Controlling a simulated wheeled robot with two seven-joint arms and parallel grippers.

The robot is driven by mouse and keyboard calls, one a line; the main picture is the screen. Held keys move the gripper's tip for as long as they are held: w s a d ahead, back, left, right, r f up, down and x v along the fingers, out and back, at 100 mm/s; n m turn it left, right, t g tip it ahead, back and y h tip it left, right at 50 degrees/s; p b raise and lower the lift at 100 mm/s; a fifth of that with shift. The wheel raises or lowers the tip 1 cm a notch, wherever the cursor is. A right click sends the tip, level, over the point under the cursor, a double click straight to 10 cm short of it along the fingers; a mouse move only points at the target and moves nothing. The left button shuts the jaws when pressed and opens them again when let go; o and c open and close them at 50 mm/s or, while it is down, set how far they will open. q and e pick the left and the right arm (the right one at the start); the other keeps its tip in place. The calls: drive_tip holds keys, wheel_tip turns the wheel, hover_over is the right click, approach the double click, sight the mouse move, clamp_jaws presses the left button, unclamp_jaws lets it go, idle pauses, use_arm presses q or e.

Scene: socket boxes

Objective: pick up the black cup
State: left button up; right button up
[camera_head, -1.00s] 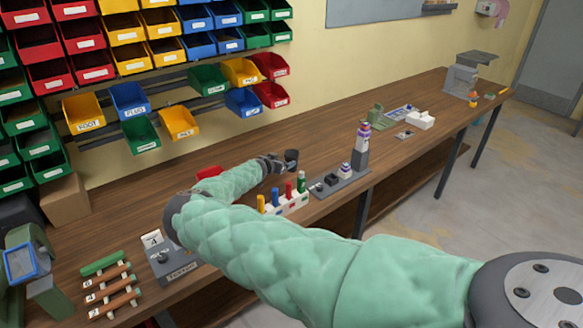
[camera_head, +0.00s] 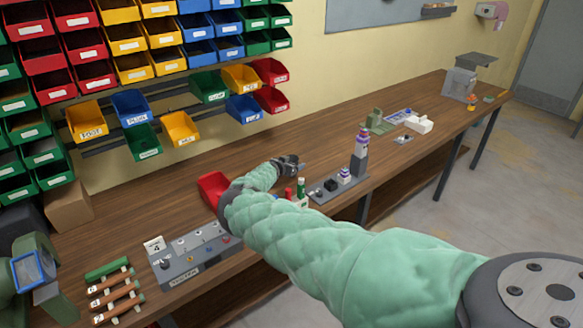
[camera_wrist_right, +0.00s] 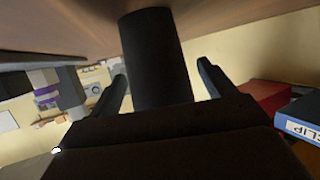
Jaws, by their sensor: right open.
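The black cup (camera_wrist_right: 155,55) shows in the right wrist view as a dark cylinder standing against the wooden tabletop, which appears at the top of that picture. My right gripper (camera_wrist_right: 162,82) is open, with one finger on each side of the cup. I cannot tell whether the fingers touch it. In the head view my right gripper (camera_head: 290,163) is low over the middle of the bench, and the cup is hard to tell apart from the dark jaws there. My left gripper is not in view.
A red bin (camera_head: 212,187) sits beside my right forearm. A toggle panel (camera_head: 190,255) is in front, and a grey tray (camera_head: 325,190) with small parts stands right of the gripper. The bench (camera_head: 330,130) behind the gripper is clear.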

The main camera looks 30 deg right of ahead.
drive_tip(key=shift+d, duration=0.15)
drive_tip(key=c, duration=1)
drive_tip(key=shift+o, duration=0.2)
